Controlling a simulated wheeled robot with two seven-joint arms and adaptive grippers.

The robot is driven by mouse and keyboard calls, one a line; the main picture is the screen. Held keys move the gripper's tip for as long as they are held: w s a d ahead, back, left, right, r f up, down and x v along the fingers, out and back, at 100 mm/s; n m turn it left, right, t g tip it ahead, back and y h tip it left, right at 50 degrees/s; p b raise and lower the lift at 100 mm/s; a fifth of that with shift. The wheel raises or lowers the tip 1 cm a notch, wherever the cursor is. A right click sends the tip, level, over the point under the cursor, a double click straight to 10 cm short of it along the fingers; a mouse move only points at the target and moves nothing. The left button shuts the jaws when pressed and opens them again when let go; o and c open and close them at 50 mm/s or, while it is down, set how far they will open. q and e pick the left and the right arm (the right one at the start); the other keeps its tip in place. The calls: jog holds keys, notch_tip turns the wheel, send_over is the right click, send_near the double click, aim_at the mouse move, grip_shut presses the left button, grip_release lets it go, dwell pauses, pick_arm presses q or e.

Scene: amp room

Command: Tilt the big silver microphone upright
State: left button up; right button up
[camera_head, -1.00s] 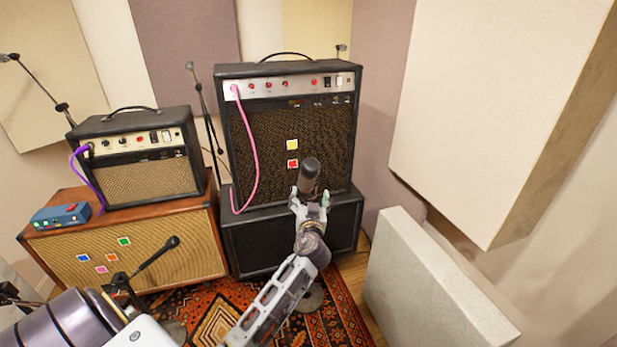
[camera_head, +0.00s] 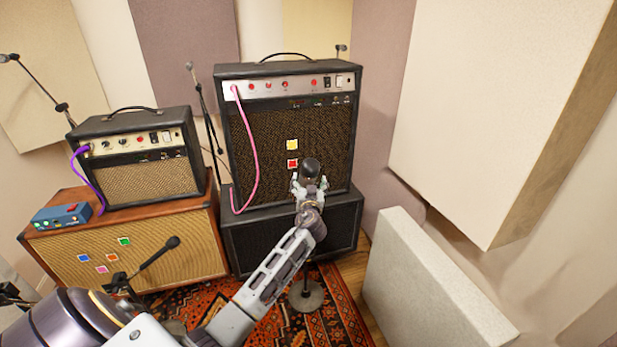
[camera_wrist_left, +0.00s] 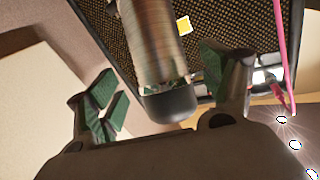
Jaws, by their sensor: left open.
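The big silver microphone (camera_head: 309,168) shows in the head view as a dark stub in front of the tall amp's grille. My left gripper (camera_head: 309,186) is at its lower part, with a finger on either side. In the left wrist view the microphone's silver body (camera_wrist_left: 151,42) ends in a dark rounded part (camera_wrist_left: 168,104). It lies between the open, green-padded fingers of my left gripper (camera_wrist_left: 168,92), with a visible gap to each. The microphone looks close to upright in the head view; its exact tilt is hard to tell. My right gripper is not in view.
The tall black amp (camera_head: 280,125) stands close behind the microphone. A round stand base (camera_head: 306,297) is on the patterned rug (camera_head: 338,310). A smaller amp (camera_head: 140,160) and a boom microphone (camera_head: 160,252) are at left. A pale panel (camera_head: 425,285) stands at right.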

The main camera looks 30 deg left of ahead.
pick_arm(q)
jog(key=shift+x, duration=2.15)
jog(key=c, duration=1.5)
